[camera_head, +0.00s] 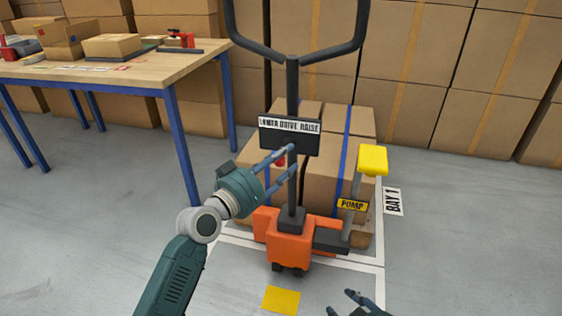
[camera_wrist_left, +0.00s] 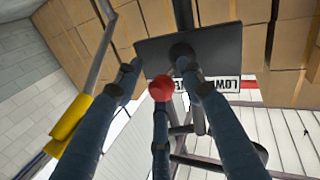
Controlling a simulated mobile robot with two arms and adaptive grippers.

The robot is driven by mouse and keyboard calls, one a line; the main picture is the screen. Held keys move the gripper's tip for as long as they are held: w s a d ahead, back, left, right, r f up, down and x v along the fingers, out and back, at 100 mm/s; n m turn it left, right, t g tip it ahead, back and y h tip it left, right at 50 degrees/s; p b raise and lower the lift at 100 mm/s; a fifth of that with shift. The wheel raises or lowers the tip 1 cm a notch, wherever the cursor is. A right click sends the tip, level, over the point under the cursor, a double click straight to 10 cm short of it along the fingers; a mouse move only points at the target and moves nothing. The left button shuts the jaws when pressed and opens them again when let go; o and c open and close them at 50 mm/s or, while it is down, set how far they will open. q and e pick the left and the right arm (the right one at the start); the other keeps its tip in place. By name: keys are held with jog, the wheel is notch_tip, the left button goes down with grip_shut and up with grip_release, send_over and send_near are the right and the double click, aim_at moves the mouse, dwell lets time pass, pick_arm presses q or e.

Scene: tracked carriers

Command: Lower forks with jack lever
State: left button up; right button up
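The orange pallet jack (camera_head: 288,243) stands in the middle, its dark handle rising to a loop. A black plate (camera_head: 290,141) on the handle reads LOWER, DRIVE, RAISE. The jack lever's red knob (camera_head: 279,162) shows just below the plate, partly behind my left fingers. My left gripper (camera_head: 291,159) is open at the knob. In the left wrist view the red knob (camera_wrist_left: 161,88) appears between the spread fingers, at the tip of the middle one; I cannot tell whether they touch. My right gripper (camera_head: 342,302) is at the bottom edge, open, empty and partly cut off.
A yellow-topped pump lever (camera_head: 373,160) stands right of the handle. Cartons (camera_head: 330,180) with blue straps sit behind the jack. A blue-legged table (camera_head: 140,72) with boxes stands at left. Stacked cartons line the back. A yellow floor mark (camera_head: 281,300) lies in front; floor at right is clear.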

pick_arm(q)
jog(key=v, duration=1.2)
jog(key=shift+d, duration=0.1)
